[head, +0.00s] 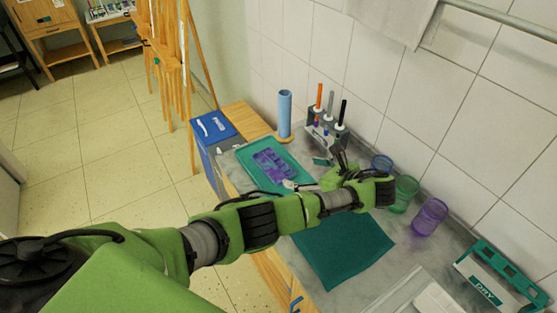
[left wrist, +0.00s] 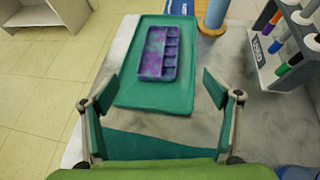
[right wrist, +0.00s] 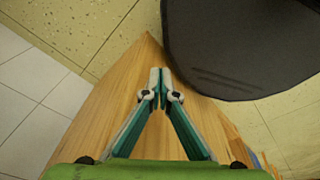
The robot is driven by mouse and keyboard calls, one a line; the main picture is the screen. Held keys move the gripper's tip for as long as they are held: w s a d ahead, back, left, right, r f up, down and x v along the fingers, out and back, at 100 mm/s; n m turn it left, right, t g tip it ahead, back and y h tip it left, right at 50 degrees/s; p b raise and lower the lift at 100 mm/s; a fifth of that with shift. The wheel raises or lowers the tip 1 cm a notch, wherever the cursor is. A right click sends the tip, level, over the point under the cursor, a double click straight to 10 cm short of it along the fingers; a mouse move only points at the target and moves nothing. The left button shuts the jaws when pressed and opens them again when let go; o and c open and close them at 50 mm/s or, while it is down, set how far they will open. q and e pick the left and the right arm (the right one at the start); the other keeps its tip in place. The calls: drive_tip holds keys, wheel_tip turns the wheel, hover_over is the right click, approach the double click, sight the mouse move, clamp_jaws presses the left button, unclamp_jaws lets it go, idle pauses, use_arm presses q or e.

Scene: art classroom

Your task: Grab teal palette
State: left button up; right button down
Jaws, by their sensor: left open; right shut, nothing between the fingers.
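The palette (head: 273,164) is a small compartmented tray, mottled purple with bluish-teal patches. It lies flat on a teal tray (head: 243,156) at the far left end of the counter. In the left wrist view the palette (left wrist: 157,57) sits ahead, on the far part of the teal tray (left wrist: 150,100). My left gripper (head: 318,170) is open and empty, to the right of the tray in the head view. Its spread fingers (left wrist: 160,80) frame the tray's near part in the left wrist view. My right gripper (right wrist: 160,72) is shut and empty, with a wooden surface beyond it.
A blue cylinder (head: 285,114) and a marker rack (head: 327,133) stand behind the tray. Green (head: 403,195) and purple (head: 429,217) cups stand along the wall. A dark teal cloth (head: 342,250) lies in front. A blue box (head: 214,137) adjoins the counter's left end.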

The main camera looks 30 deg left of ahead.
use_arm(q)
approach(271, 166)
drive_tip(key=shift+s+a+r, duration=0.15)
drive_tip(key=shift+a+r, duration=0.05)
drive_tip(key=shift+a, duration=0.25)
drive_tip(key=shift+w+a+f, duration=0.25)
drive_tip(key=shift+w+f, duration=0.05)
drive_tip(key=shift+f, duration=0.05)
drive_tip(key=b+x, duration=0.1)
drive_tip(key=x, duration=0.3)
drive_tip(key=shift+w+a+f, duration=0.1)
drive_tip(key=shift+w+f, duration=0.05)
drive_tip(key=shift+f, duration=0.2)
drive_tip(key=shift+a, duration=0.15)
use_arm(e)
drive_tip(key=s, duration=0.1)
drive_tip(key=s+f, duration=0.1)
drive_tip(key=shift+s+a+f, duration=0.1)
drive_tip(key=shift+s+a, duration=0.1)
drive_tip(key=shift+s, duration=0.15)
use_arm(q)
drive_tip(key=c, duration=1.3)
use_arm(e)
drive_tip(key=shift+s+d, duration=0.1)
